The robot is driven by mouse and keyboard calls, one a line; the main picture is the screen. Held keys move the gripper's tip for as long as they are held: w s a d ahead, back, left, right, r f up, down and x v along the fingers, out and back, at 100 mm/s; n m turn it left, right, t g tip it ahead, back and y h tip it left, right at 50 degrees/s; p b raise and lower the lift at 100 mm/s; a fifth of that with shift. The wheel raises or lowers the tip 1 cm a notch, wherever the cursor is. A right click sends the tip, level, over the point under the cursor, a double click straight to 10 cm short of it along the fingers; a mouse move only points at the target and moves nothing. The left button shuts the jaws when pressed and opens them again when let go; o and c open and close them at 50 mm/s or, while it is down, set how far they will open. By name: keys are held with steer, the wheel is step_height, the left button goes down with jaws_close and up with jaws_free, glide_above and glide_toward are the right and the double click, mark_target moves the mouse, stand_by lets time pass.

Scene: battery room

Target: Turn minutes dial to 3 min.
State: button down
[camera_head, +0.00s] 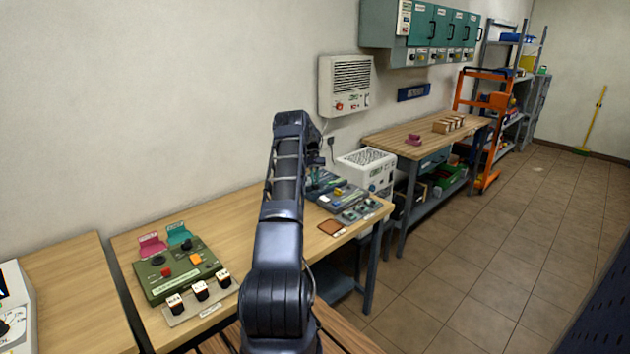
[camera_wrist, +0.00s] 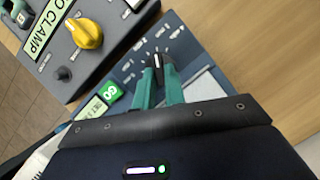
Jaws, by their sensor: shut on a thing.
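In the wrist view, a dark dial knob (camera_wrist: 164,66) with a white pointer mark stands on a blue-grey panel (camera_wrist: 128,72) with small printed marks around it. My gripper (camera_wrist: 161,74) has its two teal fingers on either side of the knob, shut on it. The printed values are too small to read, so I cannot tell the dial's setting. In the head view, the dark blue panel (camera_head: 345,196) lies on the wooden table, partly behind my arm. The dial and fingertips are not clear there.
In the wrist view, a grey box with a yellow knob (camera_wrist: 86,33) and a CLAMP label sits left, with a green button (camera_wrist: 110,92) nearby. In the head view, a green control box (camera_head: 178,268) and a white vented unit (camera_head: 366,168) stand near my arm.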

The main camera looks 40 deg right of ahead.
steer(key=c, duration=1.5)
jaws_free()
steer(key=shift+o, duration=0.2)
steer(key=v, duration=1)
steer(key=shift+w+r, duration=0.2)
steer(key=shift+r, duration=0.1)
